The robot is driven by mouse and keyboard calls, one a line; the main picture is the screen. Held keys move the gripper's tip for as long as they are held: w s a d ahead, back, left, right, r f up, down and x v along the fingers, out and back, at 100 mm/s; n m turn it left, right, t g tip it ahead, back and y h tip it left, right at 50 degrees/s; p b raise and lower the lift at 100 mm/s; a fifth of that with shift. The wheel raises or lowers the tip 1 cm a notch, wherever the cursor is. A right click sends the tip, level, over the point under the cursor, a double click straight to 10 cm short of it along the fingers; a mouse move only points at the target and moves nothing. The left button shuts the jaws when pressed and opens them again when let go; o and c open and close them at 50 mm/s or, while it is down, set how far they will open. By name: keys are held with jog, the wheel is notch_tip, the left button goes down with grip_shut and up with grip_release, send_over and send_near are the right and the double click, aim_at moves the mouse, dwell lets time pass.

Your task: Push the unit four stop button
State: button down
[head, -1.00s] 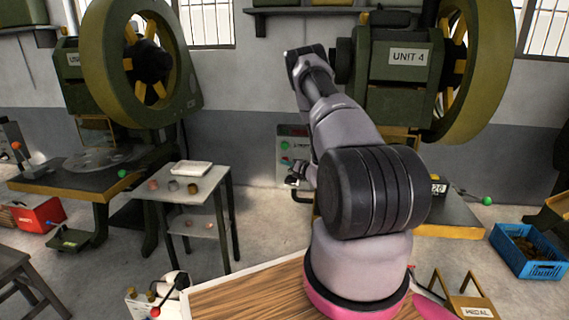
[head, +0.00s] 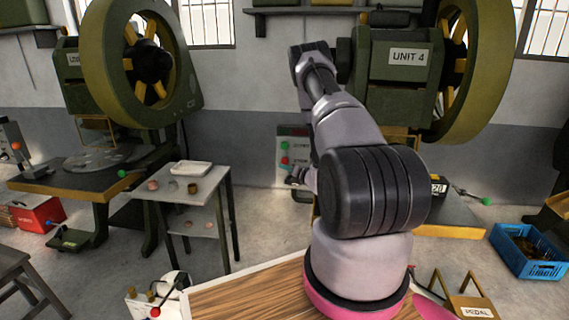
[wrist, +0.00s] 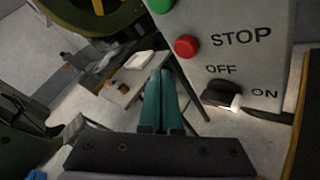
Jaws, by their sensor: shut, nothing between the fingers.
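The unit four control box (head: 291,150) is a pale panel below and left of the press sign reading UNIT 4, partly hidden by my arm. In the wrist view its red button (wrist: 186,46) sits beside the word STOP. A green button (wrist: 161,4) is partly cut off at the top edge. A black rotary switch (wrist: 222,95) with OFF and ON marks is below. My gripper (wrist: 165,72) is shut and empty, its teal fingertips just below and left of the red button in the picture. I cannot tell how far they are from the panel.
The unit 4 press (head: 395,85) stands behind my arm. A small table (head: 178,182) with a white tray and small parts is left of the box. Another press (head: 130,75) stands farther left. A blue crate (head: 530,250) is on the floor at right.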

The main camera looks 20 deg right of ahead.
jog(key=shift+s+a, duration=0.75)
jog(key=shift+s, duration=0.35)
